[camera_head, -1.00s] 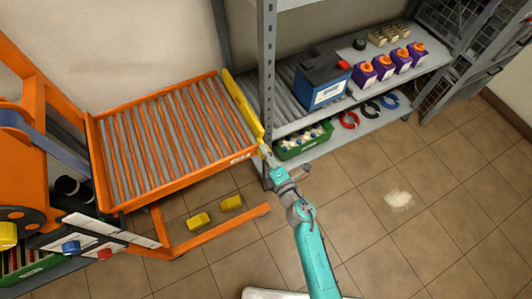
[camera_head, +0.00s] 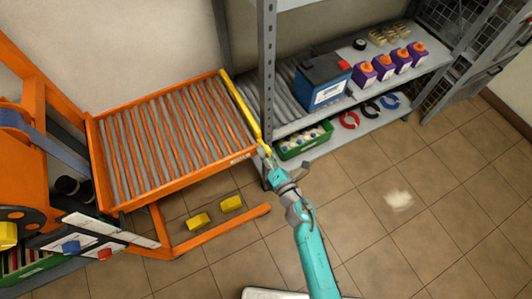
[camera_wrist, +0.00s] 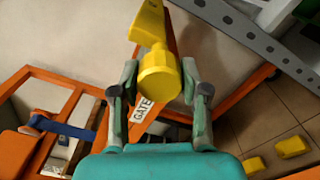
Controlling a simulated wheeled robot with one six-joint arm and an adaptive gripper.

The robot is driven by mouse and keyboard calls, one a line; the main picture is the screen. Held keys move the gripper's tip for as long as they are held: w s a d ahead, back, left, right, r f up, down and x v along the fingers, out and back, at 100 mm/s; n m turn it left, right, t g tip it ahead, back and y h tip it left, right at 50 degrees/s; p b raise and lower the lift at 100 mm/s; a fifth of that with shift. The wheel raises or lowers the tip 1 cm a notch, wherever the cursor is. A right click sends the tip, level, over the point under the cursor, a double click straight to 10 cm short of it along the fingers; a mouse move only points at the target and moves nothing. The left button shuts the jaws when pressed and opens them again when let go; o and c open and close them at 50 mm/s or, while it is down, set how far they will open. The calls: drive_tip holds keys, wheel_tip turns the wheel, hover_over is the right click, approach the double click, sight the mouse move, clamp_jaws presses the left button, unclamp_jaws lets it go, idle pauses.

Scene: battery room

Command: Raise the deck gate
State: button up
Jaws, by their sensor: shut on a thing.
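The deck gate (camera_head: 240,105) is a long yellow bar along the right edge of the orange roller deck (camera_head: 165,192). My gripper (camera_head: 264,152) is at the gate's near end, by the deck's front right corner. In the wrist view my gripper (camera_wrist: 160,82) is shut on a round yellow knob (camera_wrist: 158,66), with one finger on each side. A yellow piece (camera_wrist: 148,22) extends above the knob. A white label reading GATE (camera_wrist: 142,108) is on the orange frame beside the left finger.
A grey shelf rack (camera_head: 267,80) stands close right of the gate, its upright near my gripper. It holds a blue battery (camera_head: 322,85) and several purple containers (camera_head: 382,66). A green crate (camera_head: 303,142) sits low behind my arm.

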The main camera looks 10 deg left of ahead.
drive_tip(key=o, duration=1.1)
drive_tip(key=shift+o, duration=0.2)
drive_tip(key=shift+s+d, duration=0.1)
drive_tip(key=v, duration=1.1)
drive_tip(key=shift+s+d, duration=0.25)
drive_tip(key=shift+s, duration=0.05)
drive_tip(key=s+d+r+m+h, duration=0.3)
drive_tip(key=s+d+r+m, duration=0.2)
drive_tip(key=s+m, duration=0.5)
drive_tip(key=s+d+r+m+h, duration=0.3)
drive_tip(key=s+d+r+m, duration=0.2)
drive_tip(key=s+m, duration=0.5)
drive_tip(key=s+d+r+m+h, duration=0.4)
drive_tip(key=s+d+r+m, duration=0.2)
drive_tip(key=s+m, duration=0.3)
drive_tip(key=shift+s+d+m, duration=0.4)
drive_tip(key=shift+d+m, duration=0.05)
drive_tip(key=shift+m, duration=0.25)
